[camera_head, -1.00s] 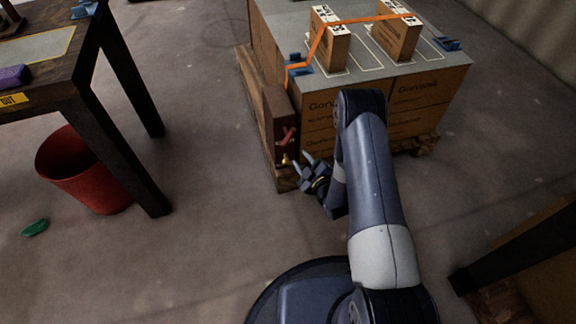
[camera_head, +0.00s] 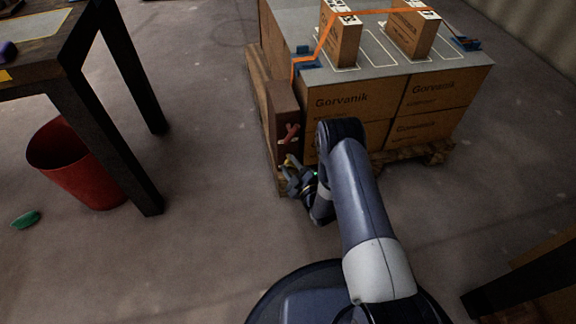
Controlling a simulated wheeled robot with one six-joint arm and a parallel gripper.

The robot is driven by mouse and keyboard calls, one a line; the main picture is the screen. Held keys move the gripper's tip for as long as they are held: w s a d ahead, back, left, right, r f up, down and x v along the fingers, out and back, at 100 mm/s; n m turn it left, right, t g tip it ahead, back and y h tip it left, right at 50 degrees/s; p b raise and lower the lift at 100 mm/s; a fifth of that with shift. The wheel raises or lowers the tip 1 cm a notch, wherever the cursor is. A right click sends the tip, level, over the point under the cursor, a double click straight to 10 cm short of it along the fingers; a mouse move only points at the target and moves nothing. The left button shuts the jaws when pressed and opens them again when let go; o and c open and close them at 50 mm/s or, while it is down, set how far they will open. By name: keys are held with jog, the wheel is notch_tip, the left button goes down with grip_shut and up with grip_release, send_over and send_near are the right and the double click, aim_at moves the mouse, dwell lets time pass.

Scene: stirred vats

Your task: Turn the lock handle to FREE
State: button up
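A brown upright block (camera_head: 283,108) stands at the left front of the pallet stack. A small red handle-like part (camera_head: 289,133) is on its front face. A small yellow part (camera_head: 292,160) shows just below it, partly covered by my gripper. I cannot read any FREE marking or tell which of the two is the lock handle. My gripper (camera_head: 290,174) is right at the yellow part, below the red part. Its fingers are small and dark here, so whether they are closed on the yellow part cannot be told.
Cartons (camera_head: 345,103) stand on a wooden pallet (camera_head: 437,153), under a grey top with an orange strap (camera_head: 385,12). A dark table (camera_head: 108,130) and a red bin (camera_head: 75,165) are at left. A green object (camera_head: 25,219) lies on the floor. Floor between table and pallet is clear.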

jog(key=shift+x, duration=1)
jog(key=shift+d, duration=0.1)
jog(key=shift+c, duration=0.2)
grip_shut()
